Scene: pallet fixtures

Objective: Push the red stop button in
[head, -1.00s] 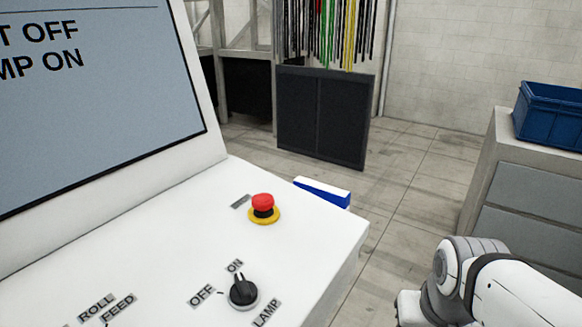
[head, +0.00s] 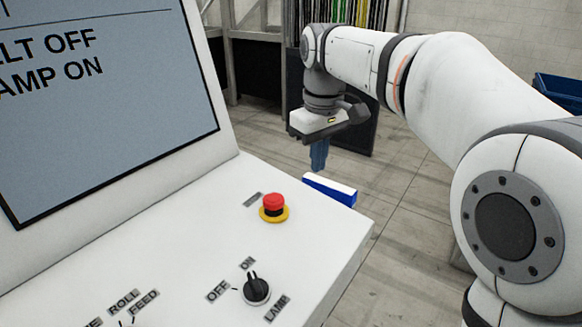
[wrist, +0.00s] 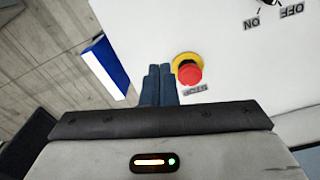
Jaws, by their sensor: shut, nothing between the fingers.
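The red stop button (head: 274,201) stands on a yellow ring on the white sloping console panel (head: 190,235). It stands clear of the panel, with a dark collar between its red head and the ring in the head view. The button also shows in the wrist view (wrist: 189,74), just right of my fingertips, beside a STOP label (wrist: 195,90). My gripper (head: 318,165) is shut and empty, its blue fingers pointing down, above and behind the button in the head view. The shut fingers also show in the wrist view (wrist: 159,72). They appear apart from the button.
A blue and white block (head: 330,190) sticks out at the panel's far edge, close to my fingers. A black lamp switch (head: 256,289) stands nearer on the panel. A screen (head: 105,110) rises at left. A blue crate (head: 558,92) stands at the right.

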